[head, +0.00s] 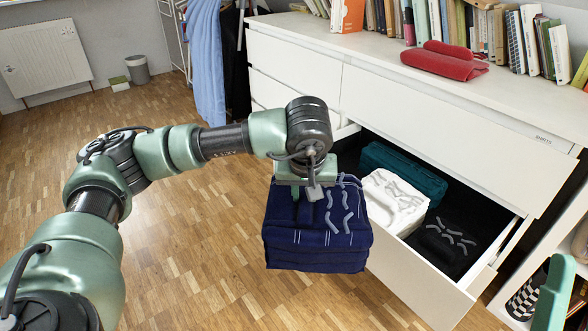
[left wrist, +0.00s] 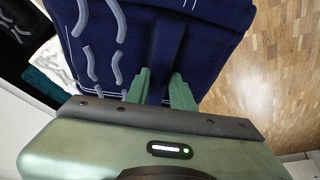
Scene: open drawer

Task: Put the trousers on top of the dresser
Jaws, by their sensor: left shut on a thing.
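The trousers (head: 318,240) are a thick, dark blue folded bundle with pale wavy marks on top. My left gripper (head: 306,188) is shut on their top and holds them in the air, just left of the open drawer and over the floor. In the left wrist view, the trousers (left wrist: 210,40) show between and around the finger tips (left wrist: 162,85). The white dresser (head: 395,58) stands behind, its top higher in the picture than the trousers. A flat green part of my right arm shows at the lower right edge; its fingers cannot be made out.
The open drawer (head: 410,284) holds folded teal (head: 405,170), white (head: 392,202) and black (head: 447,243) clothes. A red folded cloth (head: 444,62) and a row of books lie on the dresser top. Its left front part is bare. A shelf stands at the right.

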